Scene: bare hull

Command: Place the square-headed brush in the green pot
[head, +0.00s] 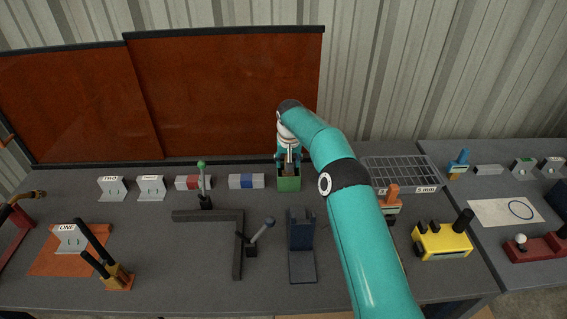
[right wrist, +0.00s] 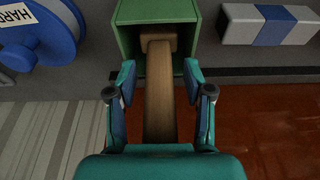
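The green pot (head: 289,184) stands on the table below my right gripper (head: 289,155). In the right wrist view, the pot (right wrist: 126,35) holds a tan brush (right wrist: 158,95); its wider end is inside the pot and its handle sticks out toward the camera. The bristles are hidden, so the head's shape cannot be fully told. My right gripper (right wrist: 157,80) is open, with a finger on each side of the handle and visible gaps between. Its fingertips are close to the pot's rim. My left gripper is not in view.
A blue-banded block (head: 246,181) lies left of the pot, and a dark blue stand (head: 301,235) is in front. A wire rack (head: 400,170), an orange-handled item (head: 391,197) and a yellow box (head: 442,241) are to the right. A rust-coloured panel (head: 230,90) stands behind.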

